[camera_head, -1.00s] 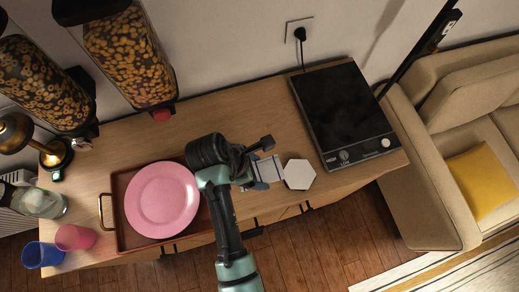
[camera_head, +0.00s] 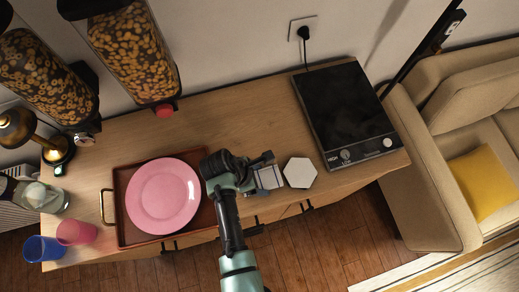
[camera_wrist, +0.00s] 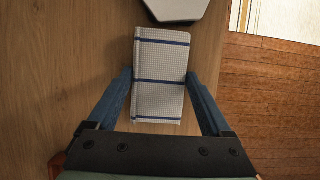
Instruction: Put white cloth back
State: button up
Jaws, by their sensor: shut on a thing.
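The white cloth (camera_head: 269,177) is a folded, checked rectangle with dark blue stripes. It also shows in the wrist view (camera_wrist: 160,72), lying flat in the picture just above the wooden top. My gripper (camera_wrist: 160,88) is shut on the cloth, with a blue finger along each long side. In the head view my gripper (camera_head: 257,178) is near the front edge of the counter. I cannot tell whether the cloth touches the surface.
A white hexagonal piece (camera_head: 299,172) lies just right of the cloth. A red-brown tray (camera_head: 128,234) with a pink plate (camera_head: 163,196) is at left. A black hotplate (camera_head: 343,108) stands at right. The wooden counter (camera_head: 240,115) is clear behind my gripper.

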jog(key=o, duration=1.1)
jog(key=shift+f, duration=0.1)
jog(key=shift+v, duration=6.15)
jog(key=shift+d, duration=0.1)
